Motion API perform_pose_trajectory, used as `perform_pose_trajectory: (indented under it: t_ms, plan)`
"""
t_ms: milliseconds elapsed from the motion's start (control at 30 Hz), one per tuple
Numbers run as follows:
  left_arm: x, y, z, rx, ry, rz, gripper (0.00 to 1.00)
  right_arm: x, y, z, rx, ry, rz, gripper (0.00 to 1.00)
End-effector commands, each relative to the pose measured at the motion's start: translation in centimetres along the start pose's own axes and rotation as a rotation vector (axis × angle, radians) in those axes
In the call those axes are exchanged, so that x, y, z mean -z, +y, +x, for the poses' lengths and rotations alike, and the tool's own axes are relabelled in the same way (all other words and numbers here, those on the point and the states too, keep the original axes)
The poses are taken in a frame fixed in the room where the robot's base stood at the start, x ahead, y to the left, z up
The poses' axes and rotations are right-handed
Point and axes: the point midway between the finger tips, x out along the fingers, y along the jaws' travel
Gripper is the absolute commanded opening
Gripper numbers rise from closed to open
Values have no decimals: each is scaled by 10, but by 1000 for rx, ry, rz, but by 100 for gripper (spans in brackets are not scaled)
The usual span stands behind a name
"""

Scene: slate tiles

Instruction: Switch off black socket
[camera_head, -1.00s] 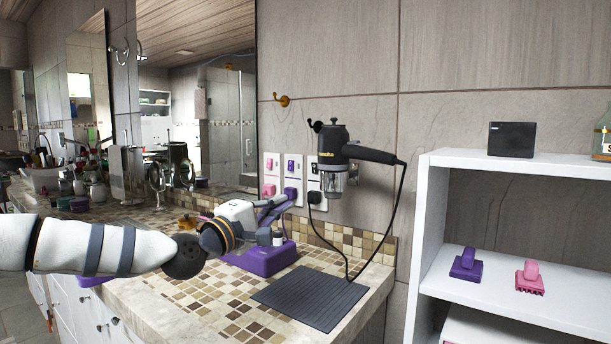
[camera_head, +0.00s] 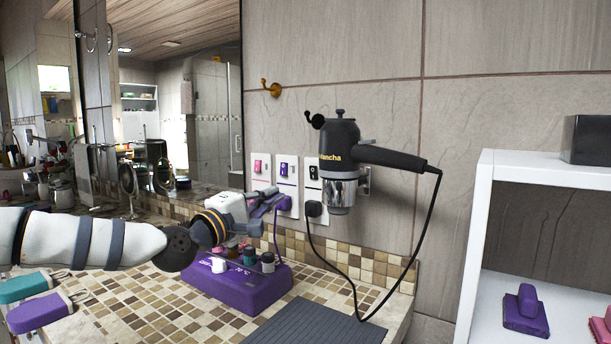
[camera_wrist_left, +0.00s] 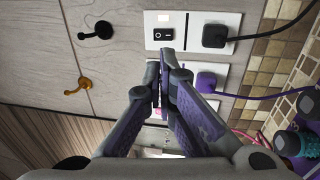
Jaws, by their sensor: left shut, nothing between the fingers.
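The black socket (camera_head: 314,186) is a white wall plate with a black rocker switch (camera_head: 313,173) above a black plug (camera_head: 313,208). In the left wrist view its switch (camera_wrist_left: 163,34) and plug (camera_wrist_left: 215,36) lie just beyond the fingertips. My left gripper (camera_head: 274,196) is shut and empty. In the head view its tips overlap the lower part of the purple socket (camera_head: 286,169), left of the black one. In the left wrist view the fingers (camera_wrist_left: 161,62) point toward the black plate and partly cover the purple one. I cannot tell whether they touch the wall.
A pink-switch socket (camera_head: 259,166) is left of the purple one. A black hair dryer (camera_head: 340,150) hangs to the right, its cord running down to the counter. A purple device (camera_head: 238,288) with bottles stands below my gripper. A white shelf (camera_head: 475,235) is at right.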

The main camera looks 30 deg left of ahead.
Motion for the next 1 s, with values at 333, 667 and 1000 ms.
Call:
perform_pose_trajectory:
  t_ms: [333,667,1000]
  plan:
    - [0,-11,51,13,-1,3,0,-17,1,20,-2,-71,1,40]
    - [0,-8,119,8,0,1,0,-33,2,41,-5,-138,1,40]
    - [0,-1,140,2,0,-1,0,-37,2,46,-6,-155,0,40]
